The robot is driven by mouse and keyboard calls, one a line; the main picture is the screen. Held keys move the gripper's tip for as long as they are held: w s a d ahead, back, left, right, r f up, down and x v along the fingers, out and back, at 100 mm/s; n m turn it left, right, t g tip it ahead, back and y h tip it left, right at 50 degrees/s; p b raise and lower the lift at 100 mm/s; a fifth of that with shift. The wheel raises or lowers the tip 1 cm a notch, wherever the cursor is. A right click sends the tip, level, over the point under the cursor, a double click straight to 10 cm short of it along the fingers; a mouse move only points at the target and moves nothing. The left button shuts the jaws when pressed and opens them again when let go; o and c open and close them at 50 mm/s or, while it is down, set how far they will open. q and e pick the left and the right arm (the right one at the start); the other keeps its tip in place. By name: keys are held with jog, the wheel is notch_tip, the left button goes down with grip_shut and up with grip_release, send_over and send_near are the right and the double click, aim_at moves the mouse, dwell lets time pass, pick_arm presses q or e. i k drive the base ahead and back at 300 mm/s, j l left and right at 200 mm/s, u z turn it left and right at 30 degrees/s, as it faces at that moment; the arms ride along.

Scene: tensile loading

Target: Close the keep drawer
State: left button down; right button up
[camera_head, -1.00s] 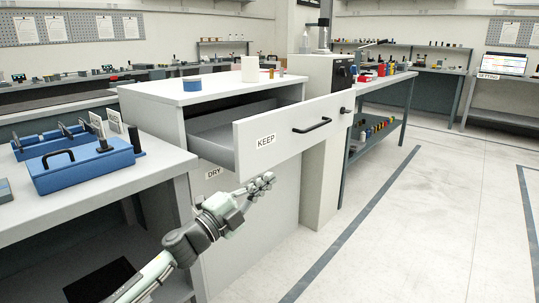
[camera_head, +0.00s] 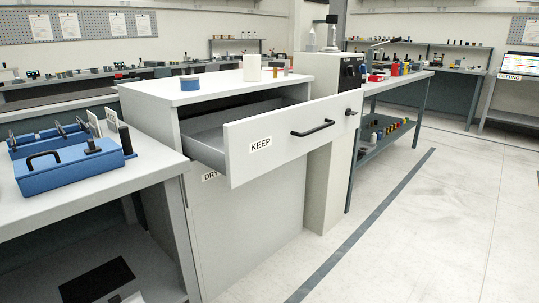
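The keep drawer (camera_head: 285,142) stands pulled out of the white cabinet (camera_head: 245,240). Its white front carries a KEEP label (camera_head: 260,144) and a black bar handle (camera_head: 312,129). The open inside (camera_head: 215,137) shows behind the front, and the part I can see looks empty. A DRY label (camera_head: 210,176) is partly hidden below the drawer. Neither of my grippers is in view.
A blue tape roll (camera_head: 190,83) and a white roll (camera_head: 252,68) stand on the cabinet top. A blue case (camera_head: 70,172) sits on the left bench. A machine (camera_head: 335,75) stands right of the cabinet. The floor (camera_head: 440,230) in front is clear.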

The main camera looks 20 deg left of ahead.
aim_at(241, 144)
jog(key=i+l+u, duration=0.15)
jog(key=i+l, duration=0.15)
jog(key=i+l+u, duration=0.15)
jog(key=i+l, duration=0.15)
jog(key=l, duration=0.15)
jog(key=i+l+u, duration=0.15)
jog(key=l, duration=0.3)
jog(key=i, duration=0.1)
